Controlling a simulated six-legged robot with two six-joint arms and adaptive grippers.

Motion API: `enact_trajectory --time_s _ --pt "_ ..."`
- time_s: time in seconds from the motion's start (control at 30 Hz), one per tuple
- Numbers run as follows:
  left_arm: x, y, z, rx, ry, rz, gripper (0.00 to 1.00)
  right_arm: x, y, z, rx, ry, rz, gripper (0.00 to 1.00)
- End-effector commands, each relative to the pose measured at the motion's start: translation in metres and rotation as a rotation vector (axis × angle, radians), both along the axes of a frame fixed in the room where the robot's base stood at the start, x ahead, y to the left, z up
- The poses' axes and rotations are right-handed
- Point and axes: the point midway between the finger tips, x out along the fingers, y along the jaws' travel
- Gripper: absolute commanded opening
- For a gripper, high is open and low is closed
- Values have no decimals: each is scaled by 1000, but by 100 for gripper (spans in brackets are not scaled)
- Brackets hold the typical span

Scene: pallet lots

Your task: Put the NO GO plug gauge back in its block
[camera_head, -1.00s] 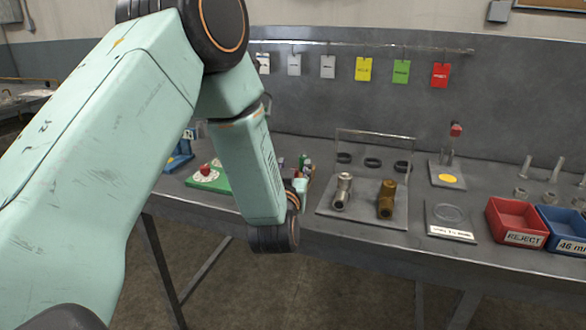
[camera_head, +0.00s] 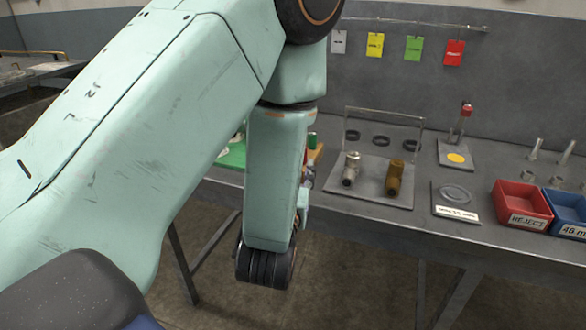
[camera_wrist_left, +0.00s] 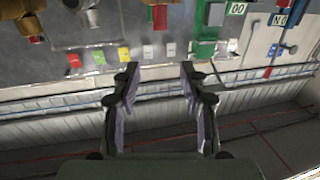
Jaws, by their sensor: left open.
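My left gripper (camera_wrist_left: 159,70) is open and empty in the left wrist view, its two dark fingers apart above or in front of the bench. In the head view my left arm hides most of it. In the left wrist view a red piece (camera_wrist_left: 160,16) stands near the top. I cannot tell if it is the NO GO plug gauge. A green piece (camera_wrist_left: 206,46) stands right of it. In the head view a green-topped piece (camera_head: 312,140) and an orange-brown block (camera_head: 316,155) show partly beside my arm. I cannot clearly identify the gauge or its block. My right gripper is out of view.
A grey plate holds a silver fitting (camera_head: 350,170) and a brass fitting (camera_head: 394,178). Coloured tags (camera_head: 414,48) hang on the wall behind.

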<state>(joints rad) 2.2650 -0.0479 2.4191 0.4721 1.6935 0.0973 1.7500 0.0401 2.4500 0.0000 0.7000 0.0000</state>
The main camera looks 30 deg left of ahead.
Motion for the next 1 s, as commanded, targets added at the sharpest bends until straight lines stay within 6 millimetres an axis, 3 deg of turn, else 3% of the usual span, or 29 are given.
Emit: enact_trajectory --time_s 0.3,0.37,0.47,0.57,0.6,0.73,0.83,0.9,1.0 --pt "-8 -3 -3 -2 8 -1 44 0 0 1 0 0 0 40" --pt "-10 -4 -15 -14 47 -7 44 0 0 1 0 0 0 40" --pt "-21 -9 -65 -61 211 -34 44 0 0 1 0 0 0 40" --pt "-52 -21 -140 -133 475 -79 44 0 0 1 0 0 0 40" --pt "-70 -28 -170 -163 589 -102 44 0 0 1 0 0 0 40" --pt "-146 -49 -250 -249 952 -174 44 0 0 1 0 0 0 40" --pt "-208 -65 -288 -304 1195 -229 44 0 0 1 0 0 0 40" --pt "-245 -72 -303 -333 1330 -261 44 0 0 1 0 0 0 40" --pt "-282 -79 -314 -361 1462 -294 44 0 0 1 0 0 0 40"
